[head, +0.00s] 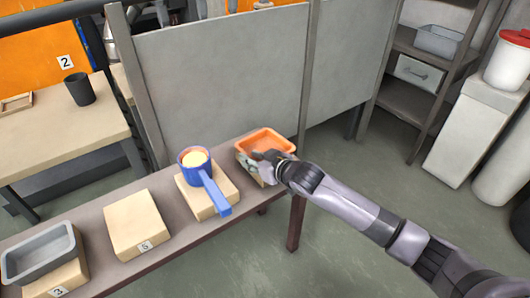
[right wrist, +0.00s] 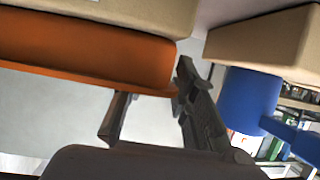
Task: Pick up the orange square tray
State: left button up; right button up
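The orange square tray (head: 265,137) rests at the right end of the long narrow bench, seemingly on a wooden block. My right arm reaches in from the right, and its gripper (head: 262,167) is at the tray's near right corner, hiding part of it. In the right wrist view the tray (right wrist: 95,42) fills the upper left. The right gripper (right wrist: 155,85) shows its two dark fingers apart there, with the tray's rim close to the fingertips. I cannot tell whether they touch it. My left gripper is not in view.
A blue pan (head: 196,168) with pale contents sits on a block left of the tray, its handle pointing forward. An empty block (head: 138,222) and a grey tray (head: 38,252) stand further left. A grey partition (head: 225,80) rises behind the bench.

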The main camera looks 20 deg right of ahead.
grip_shut()
dwell(0.4)
jog(key=shift+r, duration=0.15)
